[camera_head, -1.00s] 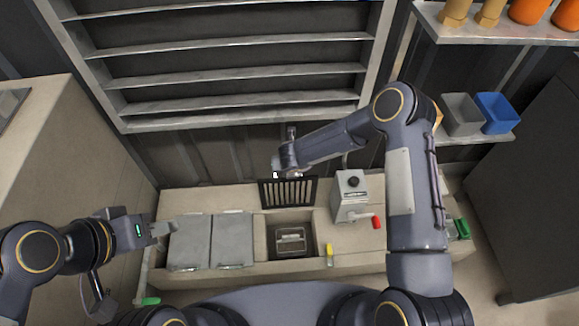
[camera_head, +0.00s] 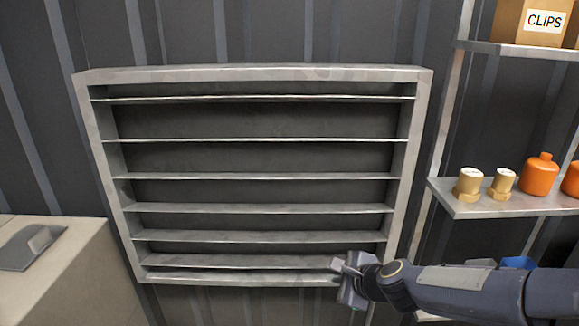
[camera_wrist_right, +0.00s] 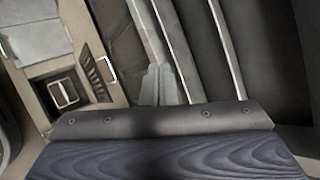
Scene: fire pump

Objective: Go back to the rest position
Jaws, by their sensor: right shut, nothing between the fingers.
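My right gripper (camera_head: 344,268) is in front of the lower right corner of the large slatted metal frame in the head view. Its fingers are shut and hold nothing. In the right wrist view, its grey shut fingers (camera_wrist_right: 160,85) show above the dark wrist housing. My left gripper is outside both views.
The slatted frame (camera_head: 258,74) hangs on the dark wall. A shelf (camera_head: 478,209) at right holds brass fittings (camera_head: 470,184) and orange bottles (camera_head: 539,174). A pale counter (camera_head: 75,275) stands at left. The wrist view shows a bench with a black slatted grate (camera_wrist_right: 97,75).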

